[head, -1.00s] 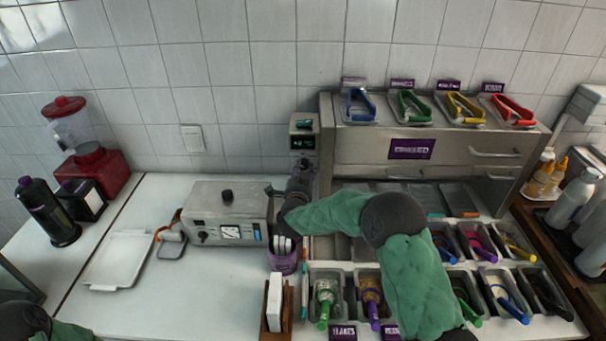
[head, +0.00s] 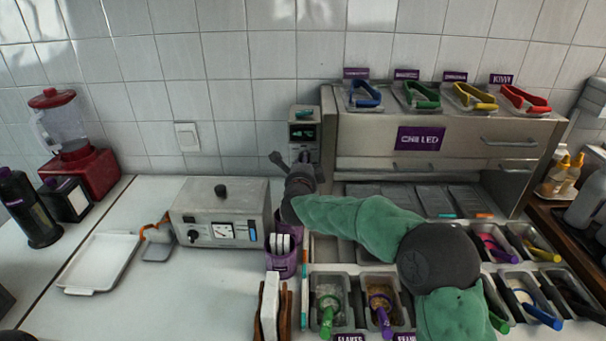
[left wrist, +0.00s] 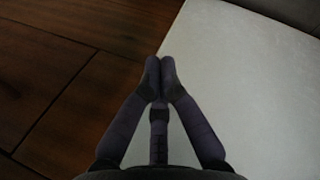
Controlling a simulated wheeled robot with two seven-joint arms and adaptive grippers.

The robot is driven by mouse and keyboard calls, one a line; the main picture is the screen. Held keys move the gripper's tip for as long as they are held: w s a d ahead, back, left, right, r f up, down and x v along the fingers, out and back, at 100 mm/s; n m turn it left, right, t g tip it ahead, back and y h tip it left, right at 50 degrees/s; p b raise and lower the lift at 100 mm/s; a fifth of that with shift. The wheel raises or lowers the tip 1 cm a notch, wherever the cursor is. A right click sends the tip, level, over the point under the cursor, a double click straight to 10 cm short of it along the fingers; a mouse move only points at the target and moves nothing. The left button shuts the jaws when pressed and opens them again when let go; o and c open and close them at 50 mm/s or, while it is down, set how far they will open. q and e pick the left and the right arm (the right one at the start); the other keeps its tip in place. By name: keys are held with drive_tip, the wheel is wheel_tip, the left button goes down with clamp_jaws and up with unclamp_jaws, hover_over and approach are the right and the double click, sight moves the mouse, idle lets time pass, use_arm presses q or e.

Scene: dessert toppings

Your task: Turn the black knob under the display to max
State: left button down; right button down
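A narrow metal unit (head: 303,113) stands against the wall, left of the chilled cabinet. Its small dark display (head: 302,133) shows green marks. The area below the display, where the black knob would sit, is largely blocked by my right gripper (head: 297,166), so I cannot make the knob out clearly. My right gripper is in front of the unit, its dark fingers spread apart, one to the left and one toward the unit's front. I cannot tell if it touches the knob. My left gripper (left wrist: 160,75) has its fingertips together with nothing between them, over the counter edge.
A metal box (head: 222,205) with a gauge and knobs stands left of my right gripper. A purple cup (head: 284,262) stands just below the gripper. Topping bins and tongs lie to the right. A white tray (head: 100,262) and a red blender (head: 80,170) are at left.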

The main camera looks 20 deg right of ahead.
drive_tip(key=shift+s+d+f+m+t+y+b, duration=0.1)
drive_tip(key=shift+m+y+b, duration=0.3)
drive_tip(key=shift+m, duration=1.3)
drive_tip(key=shift+w+d+f+m+t+y+b, duration=0.1)
drive_tip(key=shift+m+b, duration=0.65)
drive_tip(key=shift+m, duration=0.95)
drive_tip(key=shift+s+m+t+y+b, duration=0.15)
drive_tip(key=shift+m+b, duration=0.4)
drive_tip(key=shift+m, duration=1.15)
drive_tip(key=shift+f, duration=0.15)
drive_tip(key=c, duration=0.9)
unclamp_jaws()
drive_tip(key=shift+r, duration=0.2)
